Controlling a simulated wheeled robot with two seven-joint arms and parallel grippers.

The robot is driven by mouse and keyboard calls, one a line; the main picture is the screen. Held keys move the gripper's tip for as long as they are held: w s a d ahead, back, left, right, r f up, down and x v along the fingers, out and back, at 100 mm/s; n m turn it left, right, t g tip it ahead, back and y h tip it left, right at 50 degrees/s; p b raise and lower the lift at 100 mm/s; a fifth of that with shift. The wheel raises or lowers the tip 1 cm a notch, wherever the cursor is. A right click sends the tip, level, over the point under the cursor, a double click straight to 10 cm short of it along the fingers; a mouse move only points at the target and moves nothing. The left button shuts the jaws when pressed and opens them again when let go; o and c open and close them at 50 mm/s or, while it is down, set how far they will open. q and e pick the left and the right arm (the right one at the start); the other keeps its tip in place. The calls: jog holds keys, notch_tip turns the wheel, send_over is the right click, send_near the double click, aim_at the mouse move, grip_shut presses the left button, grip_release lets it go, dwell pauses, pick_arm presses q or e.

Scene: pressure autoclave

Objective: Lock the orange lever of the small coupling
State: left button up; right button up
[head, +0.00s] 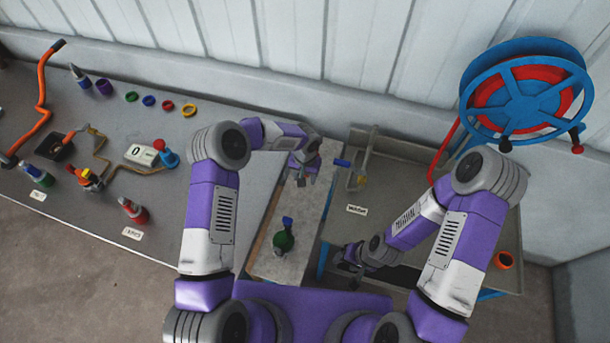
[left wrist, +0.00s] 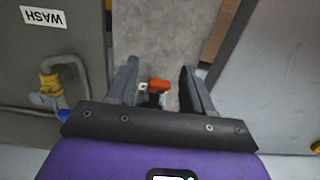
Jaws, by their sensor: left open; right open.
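A small orange lever (left wrist: 159,86) shows in the left wrist view between the spread fingers of my left gripper (left wrist: 158,72). Pale and dark parts of what looks like the small coupling (left wrist: 146,90) show beside it, partly hidden by the gripper. In the head view my left gripper (head: 302,178) is over the far part of the narrow grey bench (head: 262,262), and the lever cannot be made out there. The left gripper is open; contact with the lever cannot be told. My right gripper (head: 350,264) is open, low near the wash basin's front edge.
A green bottle-like part with a blue top (head: 284,240) stands on the narrow bench. The wash basin (head: 330,228), with a tap (head: 362,180), lies right. A blue hose reel (head: 528,92) is at the back right. The long left table (head: 110,130) holds several fittings.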

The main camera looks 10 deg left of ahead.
pick_arm(q)
jog(key=shift+c, duration=0.5)
grip_shut()
jog(key=shift+w+r, duration=0.1)
jog(key=shift+w+d+r+g+b, duration=0.15)
jog(key=shift+w+r+g+b, duration=0.2)
jog(key=shift+g+b, duration=0.4)
jog(key=shift+w+r+g+y+b, duration=0.15)
jog(key=shift+w+g+y+b, duration=0.15)
jog(key=shift+w+g+b, duration=0.25)
jog(key=w+b, duration=0.1)
jog(key=r+b, duration=0.1)
jog(key=shift+w+d+r+b, duration=0.2)
jog(key=shift+w+d+b, duration=0.1)
jog(key=shift+w+b, duration=0.1)
jog(key=shift+w+d+r+b, duration=0.1)
jog(key=shift+w+r+b, duration=0.1)
jog(key=shift+w, duration=0.25)
jog(key=shift+w+d+r+b, duration=0.1)
jog(key=shift+w+b, duration=0.1)
jog(key=shift+w, duration=0.6)
